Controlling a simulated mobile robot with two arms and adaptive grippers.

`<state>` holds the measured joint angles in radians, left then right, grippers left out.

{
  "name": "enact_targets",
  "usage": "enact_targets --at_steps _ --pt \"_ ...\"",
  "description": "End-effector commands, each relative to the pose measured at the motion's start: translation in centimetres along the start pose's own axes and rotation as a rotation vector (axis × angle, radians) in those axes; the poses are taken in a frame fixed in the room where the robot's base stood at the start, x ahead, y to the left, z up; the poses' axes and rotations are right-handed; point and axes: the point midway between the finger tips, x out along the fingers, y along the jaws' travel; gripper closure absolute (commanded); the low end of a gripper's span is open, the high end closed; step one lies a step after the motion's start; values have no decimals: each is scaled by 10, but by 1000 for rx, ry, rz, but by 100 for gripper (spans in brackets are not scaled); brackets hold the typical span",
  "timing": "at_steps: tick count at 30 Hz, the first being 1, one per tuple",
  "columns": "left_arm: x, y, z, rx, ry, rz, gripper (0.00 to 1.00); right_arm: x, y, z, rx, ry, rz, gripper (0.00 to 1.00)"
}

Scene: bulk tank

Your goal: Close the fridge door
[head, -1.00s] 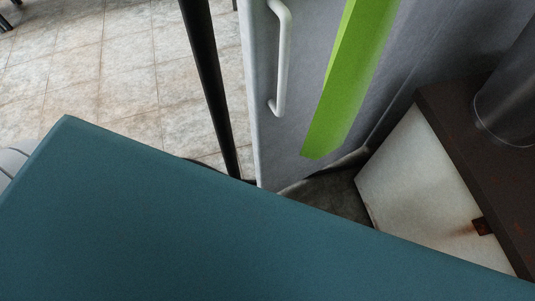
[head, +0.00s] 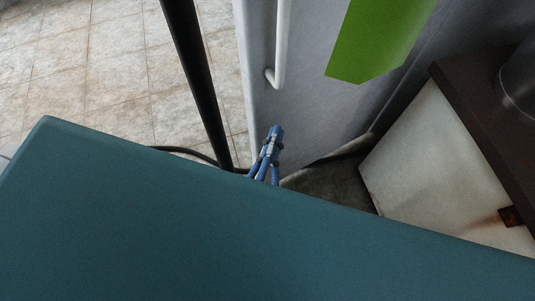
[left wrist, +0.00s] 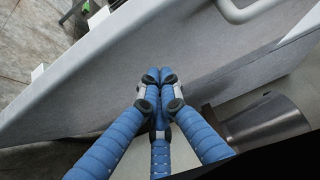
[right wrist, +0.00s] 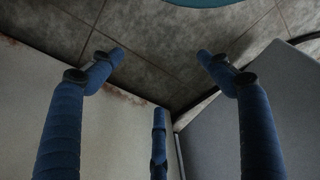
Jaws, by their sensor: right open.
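The grey fridge door (head: 312,115) stands in the upper middle of the head view, with a white vertical handle (head: 281,45) near its left edge. A bright green panel (head: 375,40) shows in front of its grey face. My left gripper (head: 275,131) is at the lower part of the door, below the handle. In the left wrist view its blue fingers (left wrist: 159,76) are together and empty, over the grey door (left wrist: 110,85); I cannot tell whether they touch it. The handle (left wrist: 250,10) is at the top right there. My right gripper (right wrist: 163,54) is open and empty, pointing towards the floor.
A black pole (head: 195,80) stands left of the door, with a dark cable near its foot. A whitish cabinet (head: 425,165) with a dark brown top (head: 480,125) and a grey cylinder (head: 520,85) are at the right. Tiled floor (head: 95,80) is open at the left.

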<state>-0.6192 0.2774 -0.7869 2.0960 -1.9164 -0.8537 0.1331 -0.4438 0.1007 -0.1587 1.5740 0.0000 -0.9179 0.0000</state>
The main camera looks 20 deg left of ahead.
Motion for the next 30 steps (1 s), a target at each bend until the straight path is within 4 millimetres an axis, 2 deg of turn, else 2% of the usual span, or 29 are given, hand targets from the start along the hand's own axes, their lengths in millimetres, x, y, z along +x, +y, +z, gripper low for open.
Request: enact_targets --at_steps 1,3,9,25,30 --pt "11 -2 0 -1 -3 -3 100 2 0 3 -1 -4 -1 22" --pt "20 -2 8 4 -2 -2 100 7 -1 7 -1 -7 -1 22" --pt "35 0 24 2 1 1 100 16 -1 16 -3 -13 -2 22" --pt "40 1 30 1 2 1 100 19 -1 20 -3 -15 -1 22" --pt "46 1 37 4 19 -1 100 19 -1 19 -3 -17 -1 22"
